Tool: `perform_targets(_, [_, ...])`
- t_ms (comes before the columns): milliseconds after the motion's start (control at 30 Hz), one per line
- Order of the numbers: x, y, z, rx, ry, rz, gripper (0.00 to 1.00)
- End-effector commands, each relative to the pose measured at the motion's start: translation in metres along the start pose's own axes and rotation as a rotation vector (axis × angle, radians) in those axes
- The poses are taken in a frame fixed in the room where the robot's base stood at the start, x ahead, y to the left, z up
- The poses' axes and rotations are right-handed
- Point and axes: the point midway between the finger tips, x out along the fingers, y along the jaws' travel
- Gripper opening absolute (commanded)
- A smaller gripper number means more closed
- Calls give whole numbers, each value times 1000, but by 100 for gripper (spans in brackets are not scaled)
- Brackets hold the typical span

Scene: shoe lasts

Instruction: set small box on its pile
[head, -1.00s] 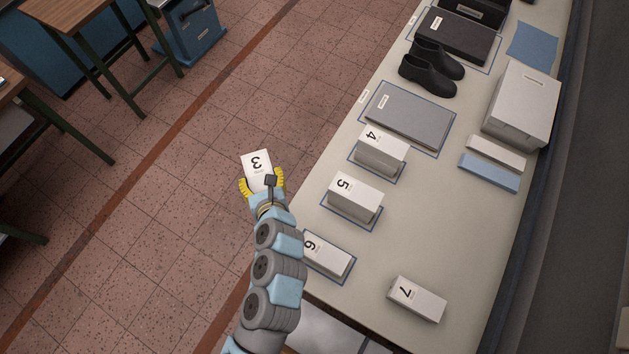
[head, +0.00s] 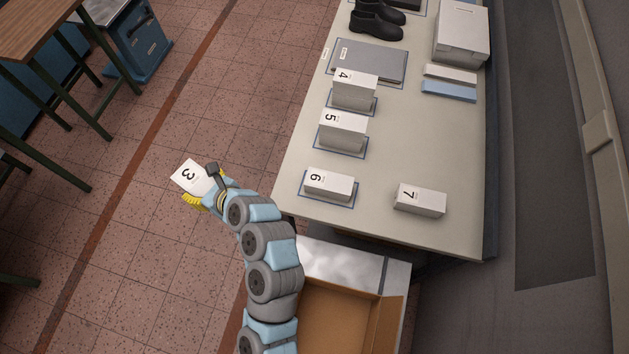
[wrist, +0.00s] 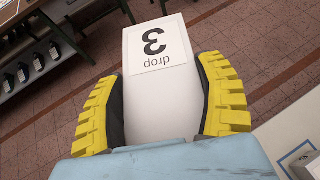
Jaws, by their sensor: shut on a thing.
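My gripper (head: 206,187) is shut on a small white box (head: 186,176) marked 3, held out over the floor to the left of the table. In the wrist view the box (wrist: 158,95) sits between the yellow finger pads, its label reading "3" and "drop" upside down. On the table (head: 420,150), white boxes marked 4 (head: 354,88), 5 (head: 343,129) and 6 (head: 329,185) stand on blue-outlined spots. A white box marked 7 (head: 420,200) lies to their right with no outline visible around it. What lies under each numbered top is partly hidden.
A grey flat box (head: 367,60), black shoes (head: 376,25), a large white box (head: 462,35) and a blue slab (head: 448,91) occupy the table's far part. An open cardboard box (head: 335,318) is below its near edge. The table's right middle is clear.

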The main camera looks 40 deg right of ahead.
Motion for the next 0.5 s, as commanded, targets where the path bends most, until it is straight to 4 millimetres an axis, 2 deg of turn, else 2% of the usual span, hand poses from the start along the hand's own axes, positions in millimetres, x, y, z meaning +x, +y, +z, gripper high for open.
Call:
perform_targets(33, [1,-13,-1,-12,-3,11,33])
perform_targets(267, [-3,-48,-18,-64,3,112,33])
perform_targets(367, [-10,-67,-29,-85,1,147,33])
perform_targets(500, [-26,-95,-52,-110,5,198,33])
